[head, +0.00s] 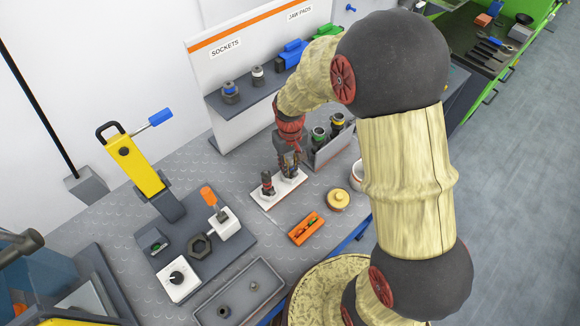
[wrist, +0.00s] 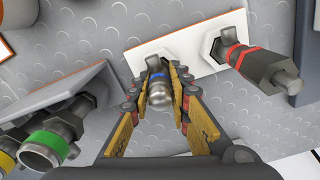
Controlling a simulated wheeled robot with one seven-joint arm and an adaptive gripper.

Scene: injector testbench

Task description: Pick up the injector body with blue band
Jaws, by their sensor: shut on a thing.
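The injector body with blue band (wrist: 158,92) is a grey metal cylinder between my fingers in the wrist view. A bit of its blue band shows near the white plate (wrist: 190,43). My gripper (wrist: 160,85) is shut on it from both sides. In the head view, my gripper (head: 289,163) points down over the right part of the white plate (head: 291,187) and mostly hides the body. I cannot tell whether the body's lower end is in the plate or just above it. An injector body with red band (wrist: 255,62) stands in the same plate, right of my fingers.
Green-banded (head: 320,137) and yellow-banded (head: 337,122) bodies stand in a grey rack right of my gripper. An orange tray (head: 305,229) and a yellow round knob (head: 338,199) lie in front. The socket shelf (head: 262,102) stands behind. A grey tray (head: 262,268) is at the front.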

